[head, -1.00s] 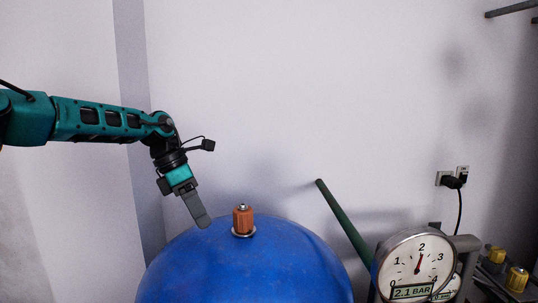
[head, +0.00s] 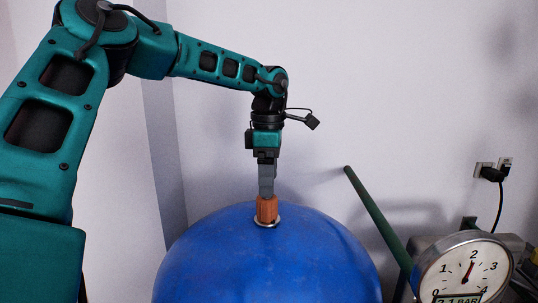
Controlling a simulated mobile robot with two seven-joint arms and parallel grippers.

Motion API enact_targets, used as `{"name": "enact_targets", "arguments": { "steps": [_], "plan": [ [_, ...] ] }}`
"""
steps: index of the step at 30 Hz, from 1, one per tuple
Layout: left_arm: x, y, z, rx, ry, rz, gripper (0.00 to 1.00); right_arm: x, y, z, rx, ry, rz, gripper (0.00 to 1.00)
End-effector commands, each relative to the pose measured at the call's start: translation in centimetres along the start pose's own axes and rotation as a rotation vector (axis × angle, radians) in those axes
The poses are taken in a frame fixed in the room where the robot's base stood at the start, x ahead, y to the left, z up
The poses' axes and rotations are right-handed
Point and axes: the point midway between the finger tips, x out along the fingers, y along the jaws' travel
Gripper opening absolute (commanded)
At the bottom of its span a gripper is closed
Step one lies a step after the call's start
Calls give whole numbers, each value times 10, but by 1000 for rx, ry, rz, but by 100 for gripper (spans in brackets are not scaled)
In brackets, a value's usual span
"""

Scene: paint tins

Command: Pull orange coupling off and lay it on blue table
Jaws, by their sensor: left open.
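The orange coupling (head: 267,210) stands upright on a pale metal ring on top of a large blue rounded body (head: 268,262). This body looks like a dome or tank; I see no flat blue table. My left gripper (head: 266,196) points straight down over the coupling, its fingers at the coupling's top. The jaws are open, seen edge-on, so I cannot tell whether a finger touches it. The fingers hide the coupling's upper end. My right gripper is not in view.
A green bar (head: 378,215) leans at the right of the blue body. A round pressure gauge (head: 463,275) stands at the lower right. A black plug and cable (head: 492,174) hang from the wall socket. The space above the blue body is free on the right.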

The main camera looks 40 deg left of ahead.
Motion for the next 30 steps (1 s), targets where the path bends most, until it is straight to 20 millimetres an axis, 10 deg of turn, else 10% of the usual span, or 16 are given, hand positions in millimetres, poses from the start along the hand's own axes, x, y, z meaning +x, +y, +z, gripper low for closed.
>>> {"name": "enact_targets", "arguments": {
  "steps": [9, 22, 30],
  "plan": [
    [50, 0, 0, -1, 1, -2, 78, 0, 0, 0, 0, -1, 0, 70],
    [59, 0, 0, -1, -1, 0, 78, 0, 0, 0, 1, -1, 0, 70],
    [59, 0, 0, -1, -1, 0, 54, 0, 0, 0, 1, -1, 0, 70]
  ]
}}
